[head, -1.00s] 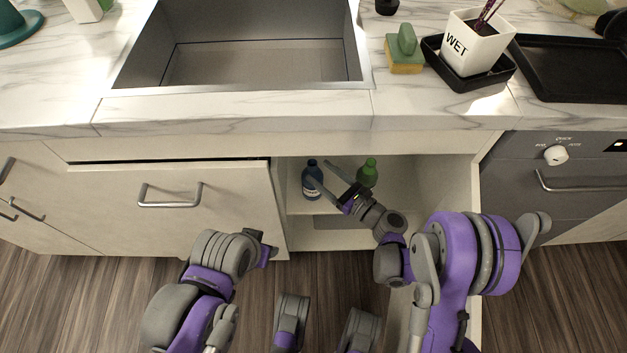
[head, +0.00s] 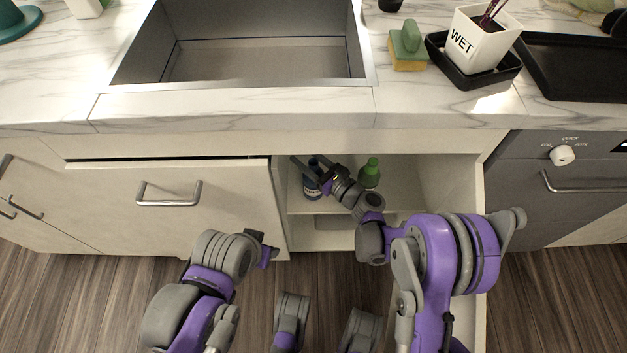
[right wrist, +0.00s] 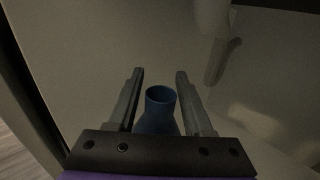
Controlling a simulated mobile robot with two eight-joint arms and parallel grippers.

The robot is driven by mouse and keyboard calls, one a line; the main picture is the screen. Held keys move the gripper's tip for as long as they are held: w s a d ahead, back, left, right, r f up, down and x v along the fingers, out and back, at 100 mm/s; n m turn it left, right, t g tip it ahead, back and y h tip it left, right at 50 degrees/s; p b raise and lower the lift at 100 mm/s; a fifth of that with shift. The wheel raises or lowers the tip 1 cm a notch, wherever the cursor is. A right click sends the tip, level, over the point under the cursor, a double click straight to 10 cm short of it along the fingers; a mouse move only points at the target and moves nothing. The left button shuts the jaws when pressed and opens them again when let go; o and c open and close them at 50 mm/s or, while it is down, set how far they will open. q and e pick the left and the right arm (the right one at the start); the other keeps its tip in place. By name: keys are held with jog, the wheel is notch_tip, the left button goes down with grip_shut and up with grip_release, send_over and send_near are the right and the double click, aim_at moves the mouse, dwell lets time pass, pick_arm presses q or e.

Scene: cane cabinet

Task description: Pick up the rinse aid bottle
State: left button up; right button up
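A blue bottle (head: 311,187) with a pale label stands upright on the shelf inside the open cabinet under the sink; I take it to be the rinse aid. My right gripper (head: 306,164) is at the bottle's upper part and partly hides it. In the right wrist view the two fingers of the right gripper (right wrist: 160,74) are apart, with the neck of the blue bottle (right wrist: 158,112) between them and gaps on both sides. My left gripper (head: 267,250) is by the cabinet door's lower right corner, away from the bottle; its fingers are unclear.
A green bottle (head: 369,174) stands on the same shelf, right of the blue one and close to my right forearm. The left cabinet door (head: 230,212) is beside the opening. The counter edge (head: 240,106) overhangs above. A sponge (head: 408,64) lies on the counter.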

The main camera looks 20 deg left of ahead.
grip_shut()
dwell(1.1)
